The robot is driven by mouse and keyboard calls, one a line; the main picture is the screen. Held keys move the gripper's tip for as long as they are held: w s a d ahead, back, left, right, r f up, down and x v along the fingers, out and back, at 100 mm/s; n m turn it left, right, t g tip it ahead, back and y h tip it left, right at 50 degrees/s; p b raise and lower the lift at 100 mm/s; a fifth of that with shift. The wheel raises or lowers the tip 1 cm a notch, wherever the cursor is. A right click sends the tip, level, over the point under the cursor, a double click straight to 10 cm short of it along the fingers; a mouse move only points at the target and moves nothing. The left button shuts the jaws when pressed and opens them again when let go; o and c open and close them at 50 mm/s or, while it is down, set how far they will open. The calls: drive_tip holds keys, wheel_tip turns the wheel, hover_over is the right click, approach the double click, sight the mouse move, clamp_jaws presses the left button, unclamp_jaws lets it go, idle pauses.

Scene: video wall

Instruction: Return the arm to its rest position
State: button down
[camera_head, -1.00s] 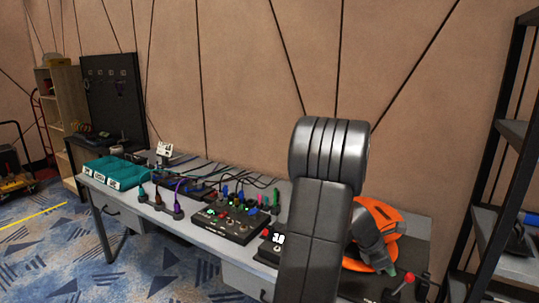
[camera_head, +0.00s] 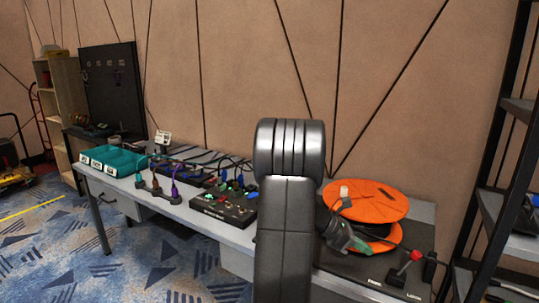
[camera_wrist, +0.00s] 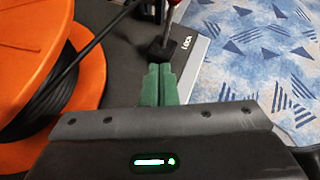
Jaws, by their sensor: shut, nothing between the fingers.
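My arm stands dark and upright in the middle of the head view, hiding part of the workbench. My gripper (camera_head: 366,250) is in front of the orange cable reel (camera_head: 372,203), above the right end of the bench. In the wrist view, the green fingers (camera_wrist: 159,72) are closed together with nothing between them. Their tips point toward the black base of a red lever (camera_wrist: 165,45); I cannot tell whether they touch it. The reel (camera_wrist: 90,75) fills the left of that view, beside the fingers.
The workbench (camera_head: 210,232) holds teal bins (camera_head: 112,160), a black connector box (camera_head: 222,208) and several cables. The red-knobbed lever (camera_head: 415,257) stands at the reel board's front. A dark shelf rack (camera_head: 490,215) is at the right. Blue carpet (camera_head: 150,262) lies open at front left.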

drive_tip(key=shift+v, duration=2.2)
drive_tip(key=shift+a+f, duration=0.1)
drive_tip(key=shift+f, duration=0.05)
